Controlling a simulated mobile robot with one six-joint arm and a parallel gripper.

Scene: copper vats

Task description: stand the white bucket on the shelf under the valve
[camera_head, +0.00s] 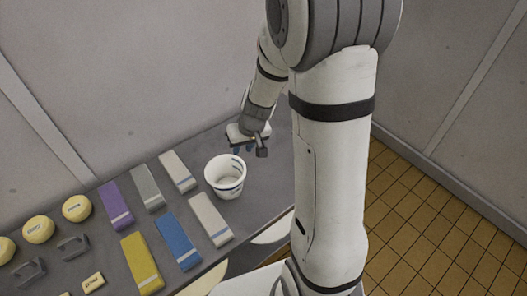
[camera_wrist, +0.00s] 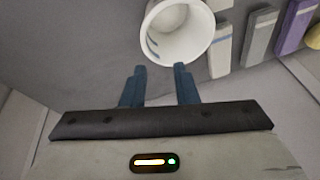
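The white bucket (camera_head: 226,176) stands upright and looks empty on the dark table, at the right end of the laid-out objects. In the wrist view the bucket (camera_wrist: 178,32) is just beyond the fingertips, with its open mouth facing the camera. My gripper (camera_head: 249,150) is above the table, a little behind the bucket in the head view. In the wrist view my gripper (camera_wrist: 160,69) is open, with its two blue fingers apart and nothing between them. The shelf and the valve are not in view.
The table (camera_head: 190,145) also holds a white block (camera_head: 211,219), a blue block (camera_head: 177,241), a yellow block (camera_head: 141,262), a purple block (camera_head: 116,205), several yellow round pieces (camera_head: 76,208) and grey brackets (camera_head: 73,248). A wall stands behind. Tiled floor (camera_head: 430,225) is clear at right.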

